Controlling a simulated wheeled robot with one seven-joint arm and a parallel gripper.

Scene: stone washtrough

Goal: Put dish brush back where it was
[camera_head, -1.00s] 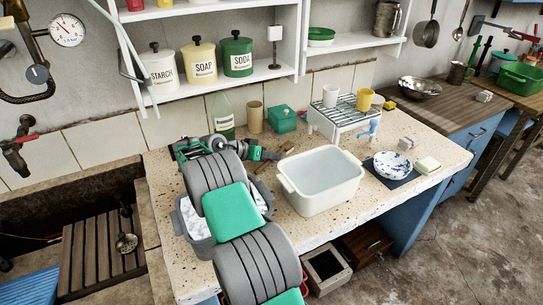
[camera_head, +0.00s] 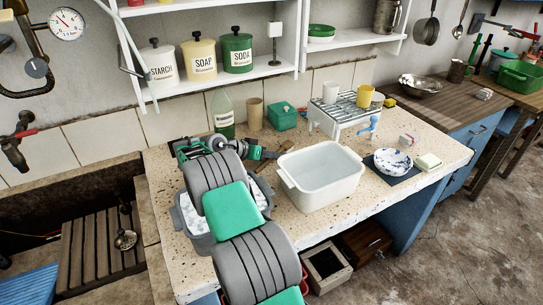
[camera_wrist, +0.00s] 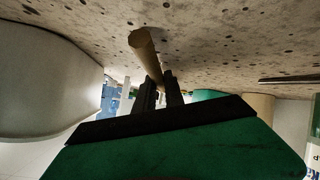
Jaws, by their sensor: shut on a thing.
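My gripper (camera_head: 262,153) is low over the speckled countertop, between the white tub and the back wall. In the wrist view my gripper (camera_wrist: 160,90) is shut on a thin round wooden handle (camera_wrist: 143,45), which I take as the dish brush. The handle sticks out beyond the fingertips, close to the counter surface. The brush's head is not visible, and I cannot tell whether the brush touches the counter.
The white tub (camera_head: 322,192) stands right of my gripper. A green bottle (camera_head: 223,116), a beige cup (camera_head: 255,114) and a green box (camera_head: 283,116) stand behind. A wire rack (camera_head: 345,112) with mugs is at the back right. A grey basin (camera_head: 193,222) is under my arm.

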